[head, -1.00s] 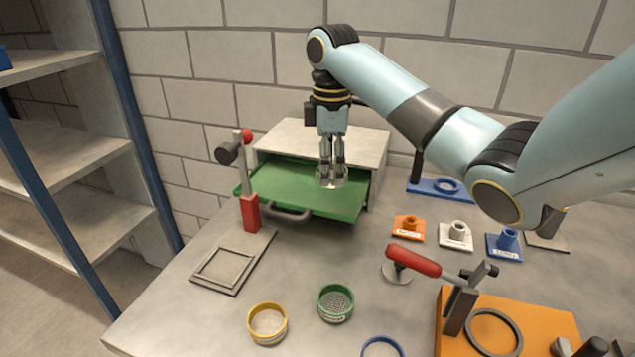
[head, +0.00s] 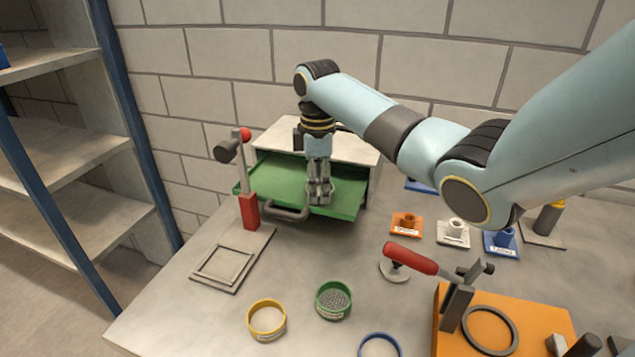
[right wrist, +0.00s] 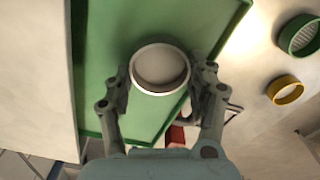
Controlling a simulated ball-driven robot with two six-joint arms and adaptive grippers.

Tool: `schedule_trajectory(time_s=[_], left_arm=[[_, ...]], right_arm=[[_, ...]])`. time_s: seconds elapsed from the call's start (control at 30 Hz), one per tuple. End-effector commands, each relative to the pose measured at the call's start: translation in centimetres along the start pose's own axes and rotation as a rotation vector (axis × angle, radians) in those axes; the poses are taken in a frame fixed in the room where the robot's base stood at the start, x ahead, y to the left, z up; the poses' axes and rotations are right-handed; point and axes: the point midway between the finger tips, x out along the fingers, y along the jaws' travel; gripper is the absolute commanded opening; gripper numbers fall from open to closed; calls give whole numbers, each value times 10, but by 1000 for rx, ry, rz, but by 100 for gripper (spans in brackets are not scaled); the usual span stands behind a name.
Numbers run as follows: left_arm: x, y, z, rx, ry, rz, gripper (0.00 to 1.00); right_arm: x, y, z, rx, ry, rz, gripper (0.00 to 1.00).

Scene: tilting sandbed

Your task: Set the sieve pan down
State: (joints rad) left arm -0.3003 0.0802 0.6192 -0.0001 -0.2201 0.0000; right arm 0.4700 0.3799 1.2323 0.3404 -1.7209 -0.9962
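The sieve pan (right wrist: 160,68) is a small round pale dish with a whitish rim, seen from above in the right wrist view. My right gripper (right wrist: 160,82) has a finger against each side of it and is shut on it. In the head view my right gripper (head: 319,194) points down over the front part of the green tray. The pan there is small and hard to tell from the fingers. I cannot tell whether its underside touches the tray. My left gripper is not in view.
The green tray (head: 270,180) sticks out of a pale box (head: 345,146), with a grey handle in front. A red-based post (head: 250,212) stands at its left. A yellow ring sieve (head: 267,320) and a green one (head: 334,300) lie on the bench. An orange block (head: 540,325) is at right.

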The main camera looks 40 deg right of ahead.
Motion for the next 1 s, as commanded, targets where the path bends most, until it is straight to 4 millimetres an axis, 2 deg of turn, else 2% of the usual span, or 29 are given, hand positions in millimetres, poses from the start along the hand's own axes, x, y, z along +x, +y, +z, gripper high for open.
schedule_trajectory(time_s=[0.03, 0.1, 0.13, 0.4, 0.53, 0.67, 0.93, 1.0], left_arm=[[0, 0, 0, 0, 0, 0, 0], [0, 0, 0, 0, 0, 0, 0], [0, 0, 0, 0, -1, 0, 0], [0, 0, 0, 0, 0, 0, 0], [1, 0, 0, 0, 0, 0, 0], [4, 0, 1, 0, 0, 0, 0], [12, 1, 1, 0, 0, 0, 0], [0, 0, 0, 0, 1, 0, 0]], right_arm=[[0, 0, 0, 0, 0, -1, 66], [0, 0, 0, 0, 0, -1, 75], [0, 0, 0, 0, 0, -2, 76], [-1, -1, 0, 0, 0, -2, 76], [-11, 0, 0, -1, 1, 2, 76], [-36, 1, 0, -1, 3, 4, 76], [-98, 1, 0, 0, 2, 4, 76], [-112, 0, 0, 0, 0, -2, 76]])
